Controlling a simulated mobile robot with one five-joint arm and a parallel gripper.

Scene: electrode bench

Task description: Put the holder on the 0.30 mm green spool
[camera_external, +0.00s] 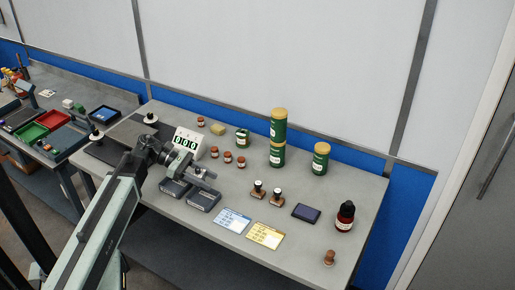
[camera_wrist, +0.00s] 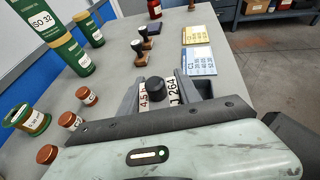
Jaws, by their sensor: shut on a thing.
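My gripper (camera_wrist: 165,90) is shut on a small dark piece with a round black knob (camera_wrist: 155,88), which looks like the holder. Most of its body is hidden by the fingers and wrist. In the outside view my gripper (camera_external: 207,176) is over the flat dark boxes on the front left of the bench. A green spool (camera_external: 242,138) with a white label sits near the back of the bench, behind and right of my gripper. It also shows at the left edge of the wrist view (camera_wrist: 27,120); its small label is hard to read. The spool and held piece are apart.
Brown-lidded jars (camera_external: 227,157) stand between my gripper and the spool. A number display (camera_external: 187,142) is close behind the gripper. Tall green tins (camera_external: 277,156), stamps (camera_external: 258,189) and cards (camera_external: 265,235) are to the right. The bench's front right has bare room.

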